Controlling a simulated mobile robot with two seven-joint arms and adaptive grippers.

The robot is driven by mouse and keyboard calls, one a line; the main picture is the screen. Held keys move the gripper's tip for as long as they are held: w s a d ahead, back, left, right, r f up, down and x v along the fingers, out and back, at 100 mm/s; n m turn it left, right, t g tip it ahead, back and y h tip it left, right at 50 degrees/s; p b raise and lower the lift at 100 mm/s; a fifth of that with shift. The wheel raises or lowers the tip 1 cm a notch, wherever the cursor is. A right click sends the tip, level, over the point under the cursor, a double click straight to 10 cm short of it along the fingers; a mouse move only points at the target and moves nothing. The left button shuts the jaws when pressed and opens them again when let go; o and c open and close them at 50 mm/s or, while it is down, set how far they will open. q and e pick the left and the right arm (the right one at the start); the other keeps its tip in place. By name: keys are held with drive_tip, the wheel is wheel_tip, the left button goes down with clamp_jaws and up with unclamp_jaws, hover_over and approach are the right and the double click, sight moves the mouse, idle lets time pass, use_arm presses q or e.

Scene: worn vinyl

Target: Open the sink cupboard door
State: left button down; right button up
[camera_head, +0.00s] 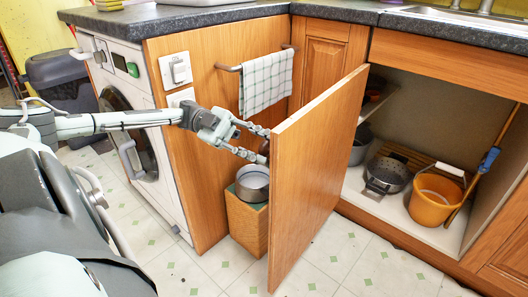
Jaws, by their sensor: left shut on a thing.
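The sink cupboard door (318,165), a wood-coloured panel, stands swung well out from the cupboard on its left side. Its inner face is toward me, and the sink cupboard (420,120) is open to view. My left gripper (262,144) reaches in from the left to the door's outer side, near its free edge. Its fingers are closed on the door handle there; the handle itself is mostly hidden by the fingers and the door edge. My right gripper is not in view.
A pot (252,182) stands on a wooden box (246,222) left of the door. A towel (266,82) hangs on a rail. Tiled floor in front is clear.

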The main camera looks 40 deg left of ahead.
use_arm(q)
drive_tip(key=shift+a, duration=0.15)
idle(0.3)
drive_tip(key=c, duration=1.1)
unclamp_jaws()
wheel_tip(320, 180, up, 10)
